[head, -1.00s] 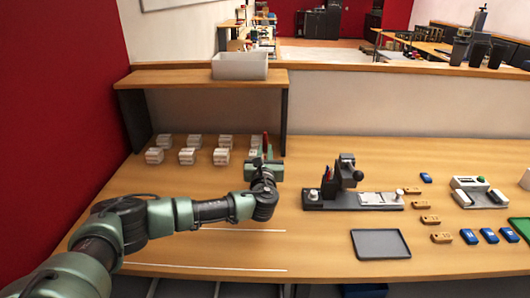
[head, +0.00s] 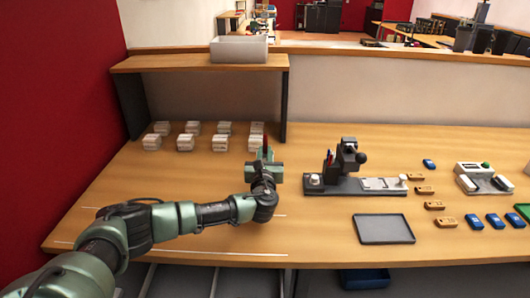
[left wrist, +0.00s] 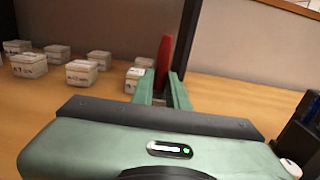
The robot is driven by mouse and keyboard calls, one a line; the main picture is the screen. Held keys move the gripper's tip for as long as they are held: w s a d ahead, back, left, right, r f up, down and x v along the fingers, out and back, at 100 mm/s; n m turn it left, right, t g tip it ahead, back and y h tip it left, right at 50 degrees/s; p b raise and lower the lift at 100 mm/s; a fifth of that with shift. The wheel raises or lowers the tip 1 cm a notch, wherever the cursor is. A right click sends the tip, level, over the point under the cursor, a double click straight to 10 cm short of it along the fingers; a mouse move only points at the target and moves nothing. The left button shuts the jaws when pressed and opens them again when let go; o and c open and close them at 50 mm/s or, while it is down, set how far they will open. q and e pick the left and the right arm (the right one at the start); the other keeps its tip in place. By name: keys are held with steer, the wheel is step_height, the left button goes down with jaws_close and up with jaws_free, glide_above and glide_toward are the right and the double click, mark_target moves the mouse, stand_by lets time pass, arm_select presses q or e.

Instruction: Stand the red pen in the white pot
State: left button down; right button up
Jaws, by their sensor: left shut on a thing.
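The red pen shows as a thin red upright piece in the head view (head: 265,145) and in the left wrist view (left wrist: 163,62). My left gripper (head: 265,160) is shut on it and holds it roughly upright over the table. The green fingers (left wrist: 165,88) stand on both sides of the pen's lower part in the left wrist view, and they hide its lower end. I cannot make out a white pot for certain in either view. My right gripper is not in view.
Several small white labelled boxes (head: 188,127) stand left of the gripper, under a shelf (head: 170,63) bearing a white bin (head: 239,50). A dark device (head: 343,181) holding red and blue items stands to the right. A grey tray (head: 383,229) lies in front of it.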

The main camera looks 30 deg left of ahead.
arm_select(q)
steer(key=c, duration=1.3)
jaws_free()
steer(key=v, duration=0.7)
steer(key=shift+s+d, duration=0.25)
steer(key=shift+s, duration=0.1)
steer(key=shift+f, duration=0.1)
